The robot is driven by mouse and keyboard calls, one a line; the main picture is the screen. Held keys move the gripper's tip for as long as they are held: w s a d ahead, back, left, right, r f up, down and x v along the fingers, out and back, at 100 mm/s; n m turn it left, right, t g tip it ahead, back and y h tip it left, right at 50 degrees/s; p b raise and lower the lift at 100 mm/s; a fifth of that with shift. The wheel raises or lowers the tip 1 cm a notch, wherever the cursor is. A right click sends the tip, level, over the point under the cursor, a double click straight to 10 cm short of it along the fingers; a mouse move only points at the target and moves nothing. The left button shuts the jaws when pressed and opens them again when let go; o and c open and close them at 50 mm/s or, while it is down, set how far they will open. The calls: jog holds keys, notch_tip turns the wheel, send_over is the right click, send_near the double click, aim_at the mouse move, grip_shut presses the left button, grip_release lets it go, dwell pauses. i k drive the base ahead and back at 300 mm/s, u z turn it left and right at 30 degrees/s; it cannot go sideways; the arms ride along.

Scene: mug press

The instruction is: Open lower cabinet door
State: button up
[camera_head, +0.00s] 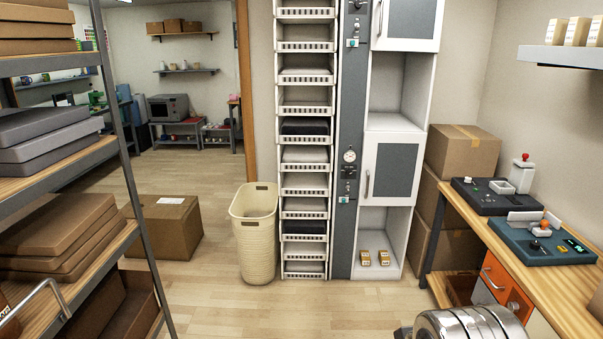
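The lower cabinet door (395,172) has a grey panel in a white frame and looks shut. Its vertical metal handle (367,184) is on the left edge. The door is in the right column of the tall white cabinet (394,122), between an open compartment above and another below. The upper door (411,19), of the same look, also appears shut. My gripper is not in view. A rounded metal part at the bottom right edge seems to be my arm, with nothing of its fingers showing.
A cream basket (254,234) stands left of the cabinet, with a cardboard box (165,226) further left. A wooden workbench (472,222) with devices is at the right, a loaded shelf rack (135,190) at the left. The floor (285,312) before the cabinet is clear.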

aim_at(392, 162)
jog(key=u, duration=0.3)
jog(key=i, duration=2.2)
jog(key=z, duration=0.25)
jog(key=i, duration=1.3)
jog(key=z, duration=0.25)
